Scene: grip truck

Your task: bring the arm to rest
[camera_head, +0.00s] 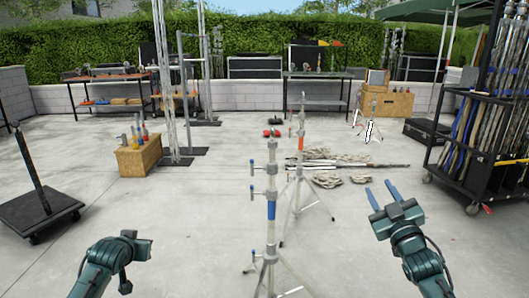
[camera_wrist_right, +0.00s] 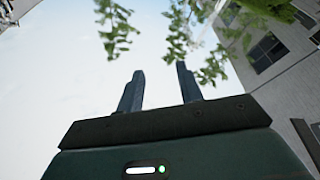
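My right gripper (camera_head: 382,194) is raised at the right of the head view, its two blue fingers apart with nothing between them. In the right wrist view, the right gripper (camera_wrist_right: 158,88) points up at sky and leaves, its fingers parted and empty. My left gripper (camera_head: 142,248) is at the lower left of the head view, seen from the side; its fingers cannot be made out clearly. Both arms come in from the bottom edge, and neither gripper is seen touching anything.
A silver stand (camera_head: 271,215) with blue parts stands between my arms, with another stand (camera_head: 300,165) behind it. A black rolling base (camera_head: 40,212) is at left, a wooden crate (camera_head: 139,158) beyond. A pole rack (camera_head: 485,140) is at right. Open concrete (camera_head: 190,220) lies left of centre.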

